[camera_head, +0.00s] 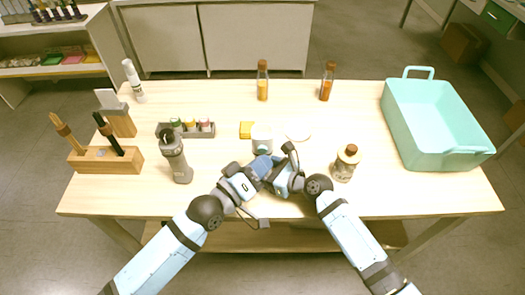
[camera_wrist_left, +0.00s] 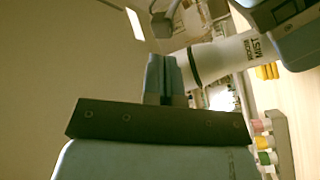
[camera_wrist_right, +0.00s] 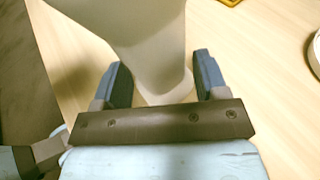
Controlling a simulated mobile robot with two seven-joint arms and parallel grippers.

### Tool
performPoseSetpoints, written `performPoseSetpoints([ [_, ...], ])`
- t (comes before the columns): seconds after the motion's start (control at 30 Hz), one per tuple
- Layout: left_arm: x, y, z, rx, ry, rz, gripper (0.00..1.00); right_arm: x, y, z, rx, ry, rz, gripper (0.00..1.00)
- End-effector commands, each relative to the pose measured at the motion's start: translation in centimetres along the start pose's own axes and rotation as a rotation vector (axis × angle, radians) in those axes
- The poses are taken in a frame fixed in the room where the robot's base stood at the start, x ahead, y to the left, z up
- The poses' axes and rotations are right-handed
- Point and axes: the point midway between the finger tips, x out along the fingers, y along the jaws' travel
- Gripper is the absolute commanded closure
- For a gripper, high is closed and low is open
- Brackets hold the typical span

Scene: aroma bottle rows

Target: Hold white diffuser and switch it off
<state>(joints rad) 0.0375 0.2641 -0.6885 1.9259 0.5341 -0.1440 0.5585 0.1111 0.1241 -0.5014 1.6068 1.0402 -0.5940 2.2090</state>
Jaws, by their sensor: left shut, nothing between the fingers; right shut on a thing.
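The white diffuser (camera_head: 262,132) is near the table's middle, its lower part hidden by my grippers in the head view. In the left wrist view the diffuser (camera_wrist_left: 225,58) shows a "MIST" label and a dark band. My right gripper (camera_wrist_right: 165,85) is shut on the diffuser, one finger on each side of its pale body (camera_wrist_right: 150,45). My left gripper (camera_wrist_left: 163,75) is shut and empty, its fingertips close beside the diffuser's dark band. I cannot tell whether they touch it. It also shows in the head view (camera_head: 266,163). The switch cannot be made out.
A corked bottle (camera_head: 345,163) stands right of my right gripper. A grey device (camera_head: 175,158) stands to the left, near a tray of small jars (camera_head: 205,134). A teal crate (camera_head: 423,150) is at right.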

Motion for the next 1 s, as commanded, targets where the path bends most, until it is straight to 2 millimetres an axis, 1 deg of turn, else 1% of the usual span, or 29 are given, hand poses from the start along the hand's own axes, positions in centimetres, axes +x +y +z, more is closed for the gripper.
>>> performPoseSetpoints([
  [0.13,-0.6,0.4,0.5,-0.003,-0.001,0.000,1.00,0.0,0.0,0.0,0.000,0.000,0.000,0.46],
  [0.63,-3.9,2.8,2.9,-0.001,-0.001,0.000,1.00,0.0,0.0,0.0,0.000,0.000,0.000,0.46],
  [1.0,-4.2,3.1,3.0,0.000,0.000,0.000,1.00,0.0,0.0,0.0,0.000,0.000,0.000,0.46],
])
